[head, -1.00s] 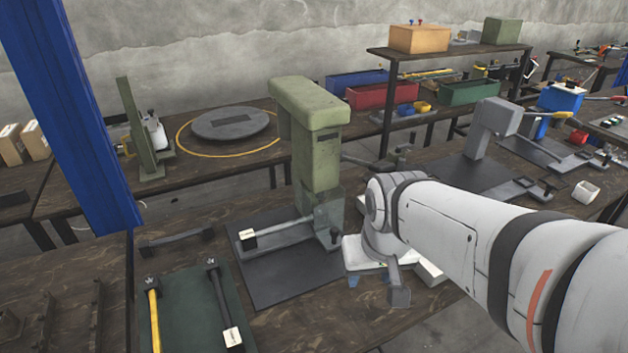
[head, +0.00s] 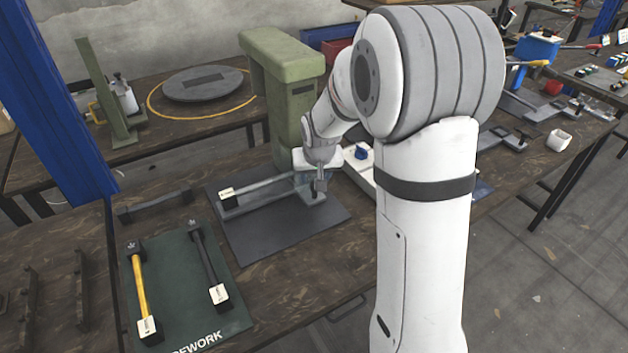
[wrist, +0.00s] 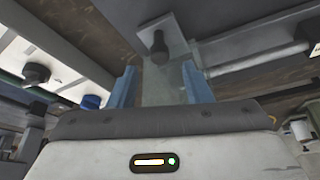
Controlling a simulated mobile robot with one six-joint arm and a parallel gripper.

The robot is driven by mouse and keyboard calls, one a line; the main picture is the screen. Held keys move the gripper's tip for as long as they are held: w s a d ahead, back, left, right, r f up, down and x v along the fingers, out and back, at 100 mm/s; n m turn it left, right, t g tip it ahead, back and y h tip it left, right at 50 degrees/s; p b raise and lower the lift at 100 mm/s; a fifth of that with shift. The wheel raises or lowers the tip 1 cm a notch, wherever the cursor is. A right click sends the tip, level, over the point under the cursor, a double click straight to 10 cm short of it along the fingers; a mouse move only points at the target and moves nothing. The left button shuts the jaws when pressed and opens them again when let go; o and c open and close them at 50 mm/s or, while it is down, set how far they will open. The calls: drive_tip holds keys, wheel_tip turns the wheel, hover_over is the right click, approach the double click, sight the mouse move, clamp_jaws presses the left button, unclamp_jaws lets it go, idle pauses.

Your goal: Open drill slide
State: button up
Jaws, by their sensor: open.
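The green press (head: 285,75) stands on a dark mat (head: 290,232) on the wooden bench. A pale bar with a white tag (head: 227,196) runs from the left to the press foot. My gripper (head: 316,190) is low at the front of the press, by the foot, and hides part of it. In the wrist view my two blue fingers (wrist: 160,88) are apart and empty. A grey plate with a dark knob (wrist: 159,45) shows just beyond them, roughly between the fingertips. I cannot tell which part is the slide, nor whether a finger touches the knob.
A green mat (head: 190,290) holds a yellow-handled tool (head: 141,290) and a black-handled tool (head: 207,262). A dark bar handle (head: 155,205) lies behind. A white tray with a blue knob (head: 361,153) is right of my gripper. A blue post (head: 50,100) stands at left.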

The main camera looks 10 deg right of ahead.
drive_tip(key=shift+x, duration=2)
drive_tip(key=shift+c, duration=0.5)
clamp_jaws()
